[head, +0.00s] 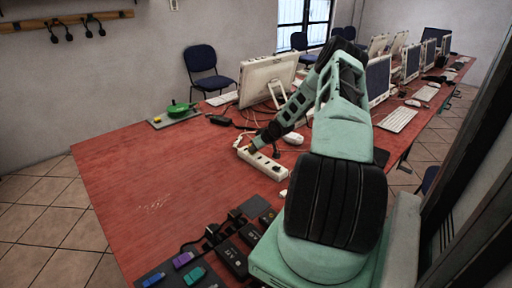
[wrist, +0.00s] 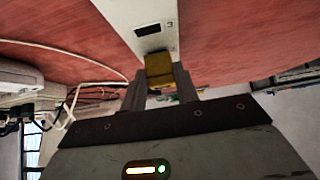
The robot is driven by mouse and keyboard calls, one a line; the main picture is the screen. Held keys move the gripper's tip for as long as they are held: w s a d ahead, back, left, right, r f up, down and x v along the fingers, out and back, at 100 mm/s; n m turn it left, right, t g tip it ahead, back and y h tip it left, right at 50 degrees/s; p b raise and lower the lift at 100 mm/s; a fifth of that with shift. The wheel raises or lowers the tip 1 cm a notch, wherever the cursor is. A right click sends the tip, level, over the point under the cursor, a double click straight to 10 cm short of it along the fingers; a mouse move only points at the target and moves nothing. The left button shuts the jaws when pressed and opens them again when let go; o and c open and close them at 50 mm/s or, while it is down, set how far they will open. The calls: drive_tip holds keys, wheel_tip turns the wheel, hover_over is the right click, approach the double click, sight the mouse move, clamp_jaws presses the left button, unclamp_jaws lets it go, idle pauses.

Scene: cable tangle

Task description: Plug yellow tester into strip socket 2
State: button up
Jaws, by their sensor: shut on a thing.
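The white power strip (head: 262,164) lies on the red table, with my gripper (head: 252,147) over its far left end. In the wrist view, the strip (wrist: 128,12) runs away from my fingers and shows a dark socket beside a printed 3. The yellow tester (wrist: 159,66) is a small block held between the two fingers of my gripper (wrist: 160,85). It overlaps the strip just below that socket in the picture. Its underside is hidden, so I cannot tell whether it is seated or only above the strip. My gripper hides the tester in the head view.
A white mouse (head: 293,138), loose cables and a monitor (head: 268,79) are close behind the strip. Dark adapters (head: 232,258) and coloured sticks (head: 193,273) lie at the front. The table's left part is clear.

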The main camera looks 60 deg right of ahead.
drive_tip(key=shift+f, duration=0.35)
drive_tip(key=o, duration=1.2)
drive_tip(key=v, duration=1.7)
drive_tip(key=shift+s+r, duration=0.15)
drive_tip(key=shift+r, duration=0.05)
